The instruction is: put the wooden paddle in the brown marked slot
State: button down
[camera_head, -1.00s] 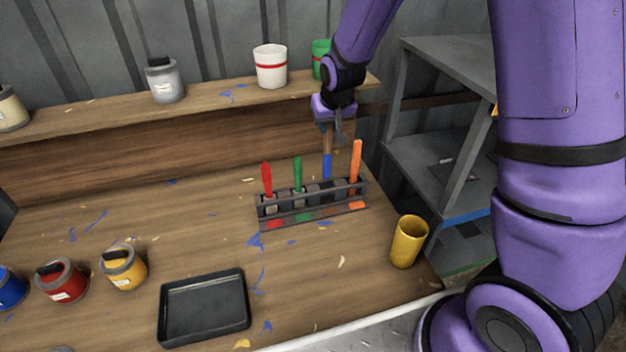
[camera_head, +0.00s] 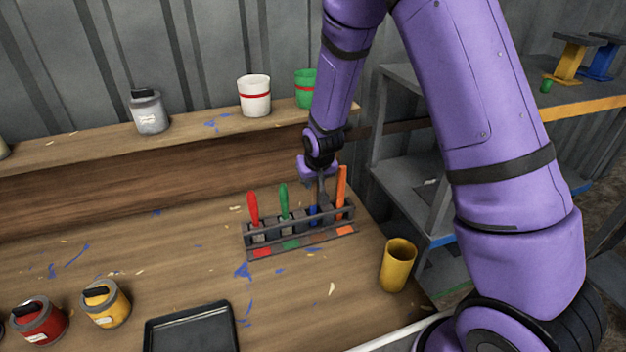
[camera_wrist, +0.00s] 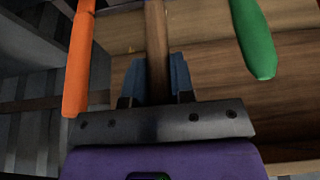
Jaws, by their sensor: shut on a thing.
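The wooden paddle (camera_wrist: 157,45) has a brown handle, seen between my fingers in the wrist view. My gripper (camera_head: 321,194) is shut on it and points down over the dark rack (camera_head: 250,241). In the head view the paddle's blue lower end (camera_head: 313,214) is down at the rack, between the green-handled tool (camera_head: 284,200) and the orange-handled tool (camera_head: 342,190). Whether it is seated in a slot I cannot tell.
A red-handled tool (camera_head: 253,209) stands at the rack's left end. A yellow cup (camera_head: 397,266) stands to the right, and a black tray (camera_head: 190,330) lies in front. White (camera_head: 255,97) and green (camera_head: 305,92) pots stand on the shelf behind. The bench left of the rack is mostly clear.

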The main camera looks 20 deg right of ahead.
jog(key=shift+f, duration=0.1)
jog(key=c, duration=1)
grip_release()
jog(key=s+d+v, duration=0.1)
jog(key=d+v, duration=0.2)
jog(key=v, duration=1.9)
jog(key=shift+t, duration=0.3)
jog(key=s+d+r, duration=0.1)
jog(key=s+r, duration=0.3)
jog(key=s, duration=0.4)
jog(key=s+d+r, duration=0.1)
jog(key=s+r, duration=0.3)
jog(key=s, duration=0.3)
jog(key=s+d+r, duration=0.2)
jog(key=s+r, duration=0.2)
jog(key=s, duration=0.4)
jog(key=shift+s+r, duration=0.3)
jog(key=shift+s, duration=0.05)
